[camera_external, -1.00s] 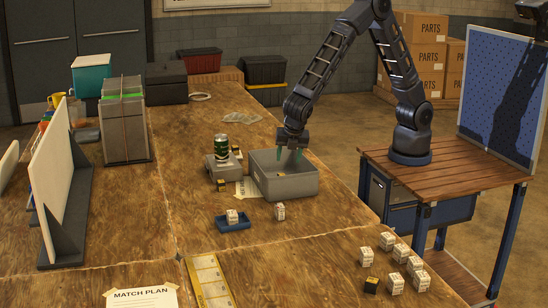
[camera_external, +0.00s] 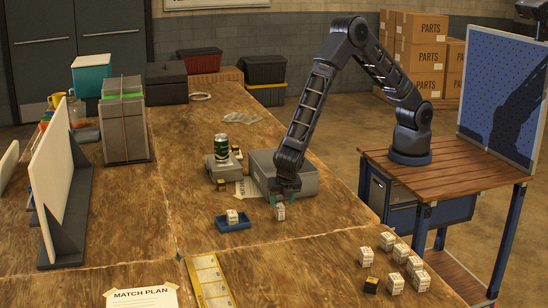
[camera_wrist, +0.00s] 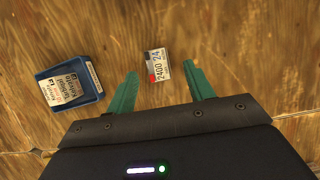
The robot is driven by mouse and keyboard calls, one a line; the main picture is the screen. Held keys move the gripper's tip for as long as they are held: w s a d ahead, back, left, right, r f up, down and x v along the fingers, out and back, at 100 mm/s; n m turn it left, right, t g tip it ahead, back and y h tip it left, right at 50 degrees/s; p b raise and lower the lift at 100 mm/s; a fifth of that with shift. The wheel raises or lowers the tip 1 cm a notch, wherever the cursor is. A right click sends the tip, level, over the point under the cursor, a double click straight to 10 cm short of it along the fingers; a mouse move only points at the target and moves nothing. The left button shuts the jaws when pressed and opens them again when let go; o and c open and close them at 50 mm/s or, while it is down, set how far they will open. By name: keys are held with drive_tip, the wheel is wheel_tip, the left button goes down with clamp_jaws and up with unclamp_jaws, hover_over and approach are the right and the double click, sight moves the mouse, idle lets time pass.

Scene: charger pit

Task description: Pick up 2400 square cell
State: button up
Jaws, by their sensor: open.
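A small white block-shaped cell with printed labels reading 2400 and a red mark (camera_wrist: 157,66) stands on the wooden table. In the external view the same cell (camera_external: 280,213) is just below my gripper (camera_external: 282,197). In the wrist view my gripper (camera_wrist: 160,73) is open, its green fingers on either side of the cell's near part, with gaps visible. The fingers are not closed on it. Whether the fingertips are at the cell's height is hard to tell.
A blue tray (camera_external: 236,228) holding another white cell (camera_external: 232,215) is close on the left. Several white cells (camera_external: 387,241) and a black-yellow one (camera_external: 371,285) are at front right.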

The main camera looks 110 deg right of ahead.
sight(280, 206)
drive_tip(key=shift+x, duration=2.95)
drive_tip(key=shift+w+d+r, duration=0.1)
drive_tip(key=c, duration=1.1)
